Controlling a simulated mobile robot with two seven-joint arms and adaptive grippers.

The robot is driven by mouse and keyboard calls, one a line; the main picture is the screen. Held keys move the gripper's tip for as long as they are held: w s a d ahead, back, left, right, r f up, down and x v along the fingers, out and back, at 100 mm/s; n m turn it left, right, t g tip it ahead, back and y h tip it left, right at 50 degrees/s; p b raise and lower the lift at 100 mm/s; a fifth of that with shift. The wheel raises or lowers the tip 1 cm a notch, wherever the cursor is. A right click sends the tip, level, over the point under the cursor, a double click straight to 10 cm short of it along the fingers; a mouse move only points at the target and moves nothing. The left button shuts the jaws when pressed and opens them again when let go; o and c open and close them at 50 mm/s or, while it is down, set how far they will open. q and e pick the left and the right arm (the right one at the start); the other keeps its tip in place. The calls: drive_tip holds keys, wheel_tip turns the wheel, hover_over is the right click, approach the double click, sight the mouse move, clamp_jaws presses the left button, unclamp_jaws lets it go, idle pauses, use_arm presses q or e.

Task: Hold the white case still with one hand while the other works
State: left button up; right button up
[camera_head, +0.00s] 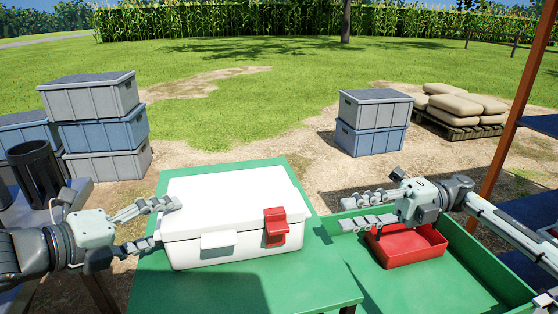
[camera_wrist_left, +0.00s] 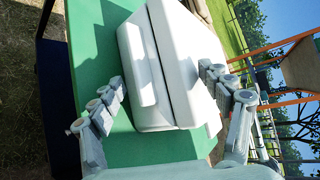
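The white case (camera_head: 235,200) stands shut on the green table (camera_head: 270,285). A red latch (camera_head: 276,227) and a white latch (camera_head: 218,241) are on its front. My left gripper (camera_head: 161,223) is open at the case's left end, one finger by the lid's edge and the other by the front corner. In the left wrist view the case (camera_wrist_left: 170,65) lies between the spread fingers; the left finger is apart from it, and I cannot tell whether the right finger touches. My right gripper (camera_head: 345,212) is open and empty, right of the case.
A red tray (camera_head: 410,258) sits in a green-walled tray area (camera_head: 470,270) below my right gripper. Stacked crates (camera_head: 100,137) stand behind left, more crates (camera_head: 375,140) behind right. A dark cylinder (camera_head: 37,172) stands at left. The table's front is clear.

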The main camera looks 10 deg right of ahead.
use_arm(q)
drive_tip(key=shift+o, duration=0.5)
drive_tip(key=shift+r, duration=0.15)
drive_tip(key=v, duration=1.2)
drive_tip(key=shift+d, duration=0.1)
drive_tip(key=x, duration=1.2)
drive_tip(key=shift+w, duration=0.1)
use_arm(e)
drive_tip(key=shift+a, duration=0.9)
use_arm(q)
drive_tip(key=shift+r, duration=0.1)
